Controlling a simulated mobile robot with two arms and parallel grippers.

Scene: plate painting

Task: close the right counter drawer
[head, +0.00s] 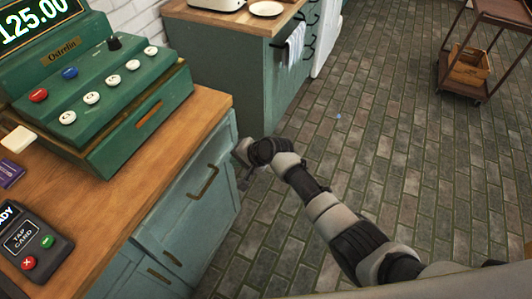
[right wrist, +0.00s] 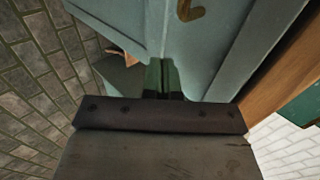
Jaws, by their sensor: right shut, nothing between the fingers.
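The counter (head: 205,110) has a wooden top and teal front. Its right drawer front (head: 188,215), with a brass handle (head: 205,182), faces the aisle; I cannot tell how far it stands out. The handle also shows at the top of the right wrist view (right wrist: 190,10). My right gripper (head: 241,158) is shut and empty at the far right end of the drawer front, very close to it. I cannot tell whether it touches. Its fingertips show partly in the wrist view (right wrist: 164,78), dark against the teal surface. My left gripper is out of view.
A green cash register (head: 110,95) and a card reader (head: 32,242) stand on the counter. A second teal counter (head: 225,60) with a hanging towel (head: 296,45) stands behind. A cart (head: 485,50) is at the upper right. The brick floor (head: 380,130) between is clear.

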